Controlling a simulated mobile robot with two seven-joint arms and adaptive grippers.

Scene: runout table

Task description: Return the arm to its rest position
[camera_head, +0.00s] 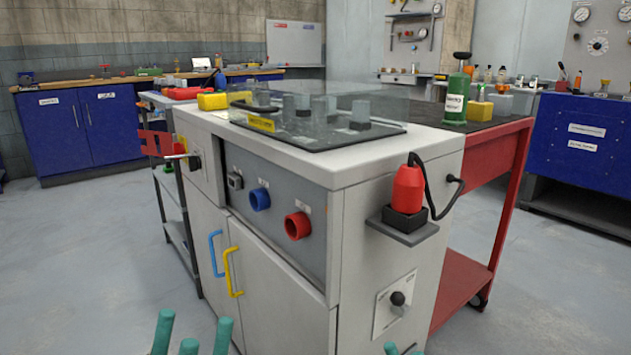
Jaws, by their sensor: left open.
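My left gripper (192,335) shows at the bottom edge, left of centre, as several teal fingertips pointing up. They stand apart with nothing between them, so it is open and empty. Only small teal tips of my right gripper (402,350) show at the bottom edge, right of centre; the rest is cut off and its opening cannot be told. Both grippers appear low in front of the grey cabinet (270,300), and neither is seen touching it. The arms themselves are out of view.
The cabinet has blue (215,254) and yellow (232,272) handles. A red plug-like part (408,188) sits on a side bracket (402,226). A red table (463,285) adjoins at right. A green bottle (457,98) stands behind. Grey floor (90,270) at left is clear.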

